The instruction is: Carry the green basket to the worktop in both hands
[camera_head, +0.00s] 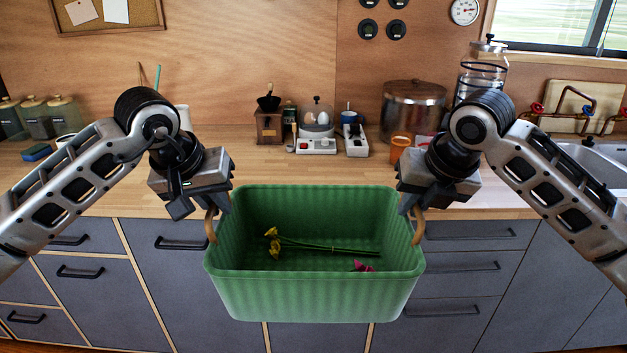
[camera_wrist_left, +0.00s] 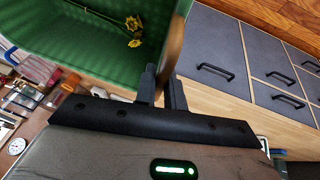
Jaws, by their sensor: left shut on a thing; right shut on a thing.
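The green basket (camera_head: 315,297) hangs level between my two grippers in the head view, in front of the worktop's front edge. Yellow flowers on green stems and a pink flower lie inside it. My left gripper (camera_head: 207,212) is shut on the basket's left handle (camera_head: 211,228). My right gripper (camera_head: 412,207) is shut on the right handle (camera_head: 418,228). In the left wrist view, the fingers (camera_wrist_left: 163,88) close on the tan handle (camera_wrist_left: 176,45) beside the green basket wall (camera_wrist_left: 80,52). The wooden worktop (camera_head: 330,170) lies behind the basket.
A coffee grinder (camera_head: 269,122), an egg cooker (camera_head: 316,120), a large pot (camera_head: 413,108) and an orange cup (camera_head: 399,148) stand toward the back of the worktop. A sink (camera_head: 595,160) is at the right. Grey drawers (camera_head: 165,260) stand below. The worktop's front strip is clear.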

